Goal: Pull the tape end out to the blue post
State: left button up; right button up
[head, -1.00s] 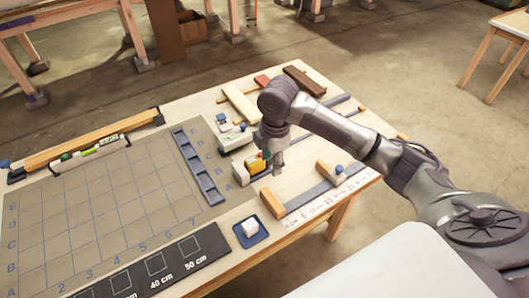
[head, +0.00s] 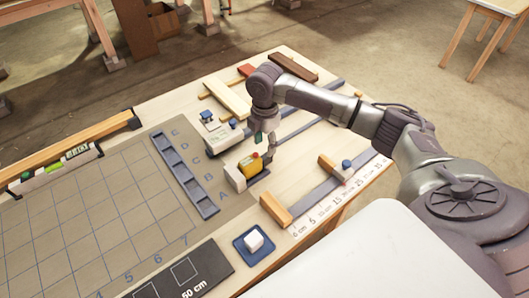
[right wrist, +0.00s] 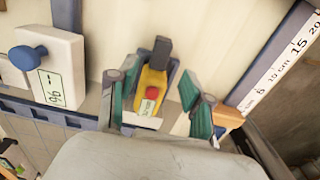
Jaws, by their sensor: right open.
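A yellow tape measure (head: 250,166) with a red button stands at a white block on the bench. In the right wrist view the yellow case (right wrist: 152,88) has a dark grey piece (right wrist: 161,51) at its far end; I cannot tell whether this is the tape end. My right gripper (head: 263,138) is just above and beside the case. Its green-padded fingers (right wrist: 160,97) are open, one on each side of the case, and hold nothing. A round blue post (head: 347,164) stands beside a wooden block on the right. My left gripper is not in view.
A white ruler strip (head: 340,194) runs along the front right edge, beside a grey strip and a wooden end block (head: 276,209). A pale block with a blue knob (head: 222,137) stands behind the tape. A blue tray (head: 254,244) holds a white cube.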

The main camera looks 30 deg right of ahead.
aim_at(265, 156)
notch_tip(265, 156, down, 5)
jog(key=shift+r, duration=0.1)
jog(key=shift+f, duration=0.35)
jog(key=shift+c, duration=0.8)
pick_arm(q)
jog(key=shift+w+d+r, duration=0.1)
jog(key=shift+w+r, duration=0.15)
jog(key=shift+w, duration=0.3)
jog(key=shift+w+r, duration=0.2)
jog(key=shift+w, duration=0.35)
pick_arm(e)
grip_shut()
